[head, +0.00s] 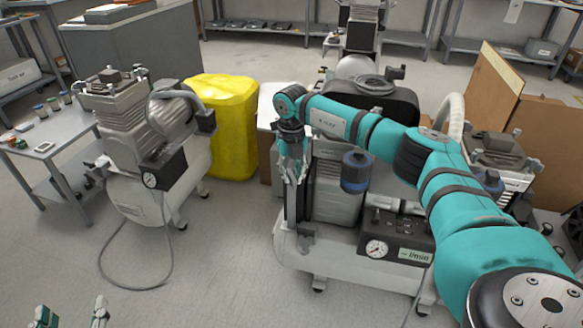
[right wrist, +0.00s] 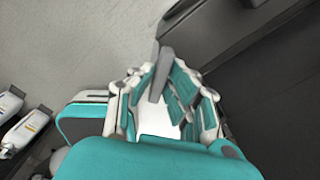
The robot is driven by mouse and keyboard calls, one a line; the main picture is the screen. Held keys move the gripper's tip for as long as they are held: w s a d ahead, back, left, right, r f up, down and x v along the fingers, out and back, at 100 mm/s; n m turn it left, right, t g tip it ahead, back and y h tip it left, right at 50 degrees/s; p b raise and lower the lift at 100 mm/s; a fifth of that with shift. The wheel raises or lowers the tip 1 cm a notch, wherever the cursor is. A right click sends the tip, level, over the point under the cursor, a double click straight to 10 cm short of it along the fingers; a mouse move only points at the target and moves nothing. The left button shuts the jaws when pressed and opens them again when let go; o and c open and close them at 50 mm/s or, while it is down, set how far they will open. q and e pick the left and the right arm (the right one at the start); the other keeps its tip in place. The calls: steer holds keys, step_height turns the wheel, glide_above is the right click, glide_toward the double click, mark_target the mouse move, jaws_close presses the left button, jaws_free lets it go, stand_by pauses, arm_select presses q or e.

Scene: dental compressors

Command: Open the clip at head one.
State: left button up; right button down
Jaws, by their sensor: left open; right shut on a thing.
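My right gripper (head: 292,172) reaches down at the left side of the large compressor (head: 345,262), above its white tank. In the right wrist view its fingers (right wrist: 162,92) are closed around a narrow grey bar (right wrist: 162,68), which looks like the clip; the bar's end stands out beyond the fingertips. Whether the clip is open or closed, I cannot tell. The head it belongs to is largely hidden behind my right arm and hand. My left gripper (head: 71,314) is open and empty at the bottom left of the head view, with only its fingertips showing.
Another compressor (head: 128,190) stands at the left, its grey hose looping on the floor. A yellow container (head: 228,125) stands behind, between the two compressors. A small table (head: 52,150) is at far left, cardboard (head: 545,140) at right. Floor between the compressors is clear.

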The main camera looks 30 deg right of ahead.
steer(key=shift+r+n+p, duration=0.15)
steer(key=shift+n+p, duration=0.35)
steer(key=shift+n, duration=0.2)
arm_select(q)
steer(key=s+a+f+g+y+p, duration=0.25)
steer(key=s+f+g, duration=0.45)
steer(key=f, duration=0.4)
arm_select(e)
steer(key=shift+n+b, duration=0.4)
steer(key=shift+n, duration=0.6)
steer(key=n+p, duration=0.2)
steer(key=n, duration=0.3)
arm_select(q)
steer(key=s+a+f+g+y, duration=0.1)
steer(key=s+a+f+g, duration=0.2)
steer(key=s+g, duration=0.4)
steer(key=shift+s+a+f+n+p, duration=0.35)
steer(key=shift+s+a, duration=0.2)
steer(key=shift+s, duration=0.65)
arm_select(e)
steer(key=shift+n, duration=1.4)
steer(key=shift+w, duration=0.1)
steer(key=c, duration=1.3)
jaws_free()
steer(key=shift+c, duration=0.2)
